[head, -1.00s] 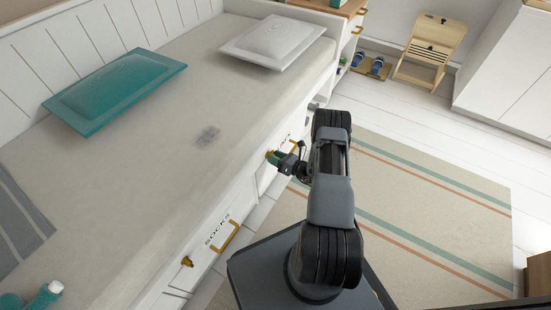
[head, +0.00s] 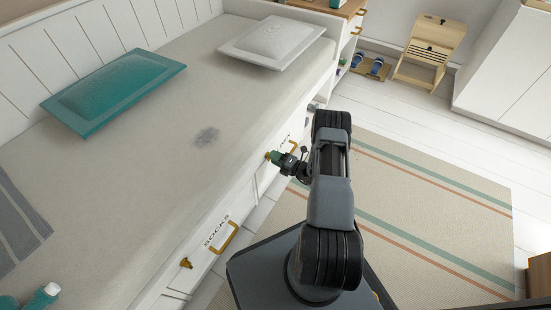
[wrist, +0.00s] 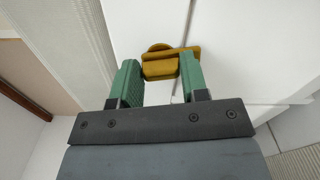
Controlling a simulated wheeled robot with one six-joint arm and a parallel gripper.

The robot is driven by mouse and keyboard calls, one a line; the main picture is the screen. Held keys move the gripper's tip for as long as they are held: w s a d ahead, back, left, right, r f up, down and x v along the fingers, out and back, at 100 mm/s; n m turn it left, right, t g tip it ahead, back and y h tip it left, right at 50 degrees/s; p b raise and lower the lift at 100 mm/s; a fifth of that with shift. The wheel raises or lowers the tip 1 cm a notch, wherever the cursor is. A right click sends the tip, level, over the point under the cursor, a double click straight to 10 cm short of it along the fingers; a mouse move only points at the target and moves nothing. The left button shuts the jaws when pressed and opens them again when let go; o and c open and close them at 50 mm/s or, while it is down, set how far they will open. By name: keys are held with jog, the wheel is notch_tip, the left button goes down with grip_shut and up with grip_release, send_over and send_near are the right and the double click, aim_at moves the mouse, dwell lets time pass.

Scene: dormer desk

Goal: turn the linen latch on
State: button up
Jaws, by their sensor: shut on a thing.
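The linen latch is a small brass turn-piece (wrist: 160,68) on the white drawer front, centred between the green fingertips in the wrist view. My gripper (wrist: 160,76) is shut on it, with one finger on each side. In the head view my gripper (head: 274,158) reaches the bed-side drawer front beyond the SOCKS drawer. Only a bit of brass shows there, and my gripper hides most of the latch. The label above that drawer is too small to read.
The SOCKS drawer (head: 204,244) has a brass handle (head: 227,239) and its own brass latch (head: 186,263). The bed top (head: 165,160) overhangs the drawers, with a teal cushion (head: 115,95) and a white cushion (head: 279,42). A striped rug (head: 430,200) covers the floor at right.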

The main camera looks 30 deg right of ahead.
jog(key=shift+m, duration=1.2)
jog(key=o, duration=0.9)
jog(key=shift+s+d, duration=0.1)
jog(key=p+v, duration=0.3)
jog(key=v, duration=1)
jog(key=shift+s+d, duration=0.15)
jog(key=shift+s, duration=0.15)
